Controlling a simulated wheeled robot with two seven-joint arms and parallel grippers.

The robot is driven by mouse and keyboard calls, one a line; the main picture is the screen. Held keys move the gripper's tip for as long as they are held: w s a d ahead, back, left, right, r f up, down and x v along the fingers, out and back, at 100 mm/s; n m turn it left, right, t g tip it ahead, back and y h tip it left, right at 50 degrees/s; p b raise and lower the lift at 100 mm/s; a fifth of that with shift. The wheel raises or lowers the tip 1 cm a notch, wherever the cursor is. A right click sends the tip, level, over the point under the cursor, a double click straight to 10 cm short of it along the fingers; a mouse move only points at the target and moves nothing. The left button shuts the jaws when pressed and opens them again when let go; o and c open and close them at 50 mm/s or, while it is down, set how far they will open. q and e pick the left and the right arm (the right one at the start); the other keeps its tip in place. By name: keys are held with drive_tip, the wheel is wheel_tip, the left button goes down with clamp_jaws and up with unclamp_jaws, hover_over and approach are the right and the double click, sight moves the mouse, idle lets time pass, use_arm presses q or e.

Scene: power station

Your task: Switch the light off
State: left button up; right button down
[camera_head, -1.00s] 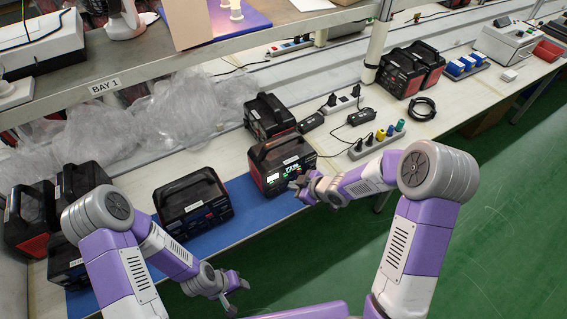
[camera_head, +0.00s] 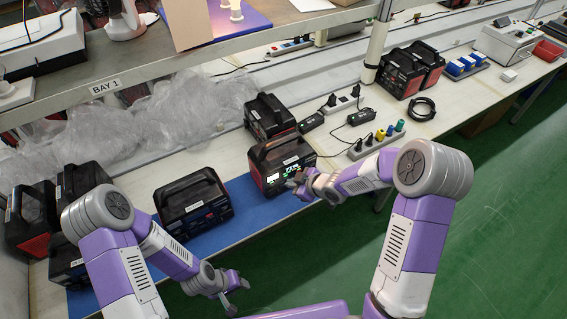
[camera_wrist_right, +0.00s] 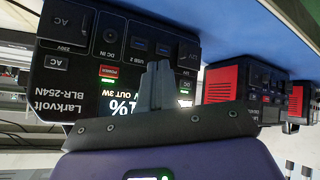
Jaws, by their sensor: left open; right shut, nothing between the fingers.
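A black and red power station (camera_head: 270,158) with a lit display stands on the blue mat's right end. Contact cannot be told. My left gripper (camera_head: 243,284) is open and empty, low over the floor, away from the bench.
Another power station (camera_head: 193,203) stands left on the blue mat (camera_head: 240,222); more stand farther left and behind. A socket strip (camera_head: 372,146) with colored plugs lies to the right. A shelf (camera_head: 150,72) overhangs the bench. Green floor in front is clear.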

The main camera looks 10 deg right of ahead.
drive_tip(key=shift+w+a, duration=0.1)
drive_tip(key=shift+w, duration=0.1)
drive_tip(key=shift+s, duration=0.1)
drive_tip(key=shift+s+d, duration=0.3)
drive_tip(key=shift+s, duration=0.4)
drive_tip(key=shift+s+d+b, duration=0.2)
drive_tip(key=shift+s+b, duration=0.1)
drive_tip(key=shift+s, duration=0.1)
drive_tip(key=s, duration=0.1)
drive_tip(key=s+d, duration=0.1)
drive_tip(key=s, duration=0.2)
drive_tip(key=shift+s+d+b, duration=0.35)
drive_tip(key=shift+s, duration=0.05)
idle(0.4)
